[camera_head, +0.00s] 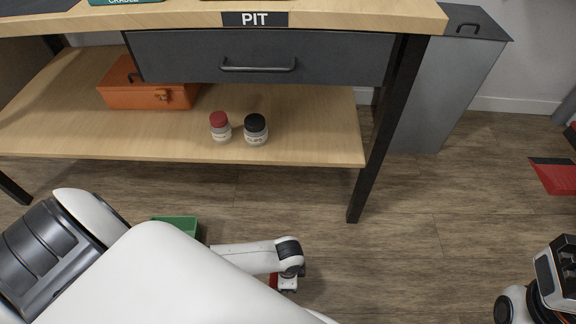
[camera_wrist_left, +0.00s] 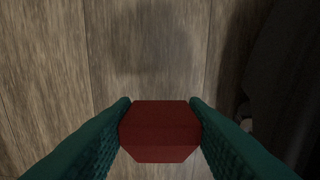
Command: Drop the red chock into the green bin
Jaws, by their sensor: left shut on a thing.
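The red chock (camera_wrist_left: 160,130) is a small red block between the teal fingers of my left gripper (camera_wrist_left: 160,108), which is shut on it. In the head view, a bit of the red chock (camera_head: 276,281) shows under my left wrist, above the floor. The green bin (camera_head: 176,222) is on the floor left of the gripper in the head view. My left arm hides most of it, and its inside is barely visible. The bin does not show in the left wrist view, where bare floor lies below the chock. My right gripper's fingers are not visible.
A workbench with a dark drawer (camera_head: 262,57) stands ahead. Its lower shelf (camera_head: 310,122) holds an orange toolbox (camera_head: 150,95) and two small jars. A black bench leg (camera_head: 375,160) reaches the floor. A grey cabinet (camera_head: 440,90) stands right. Floor between is clear.

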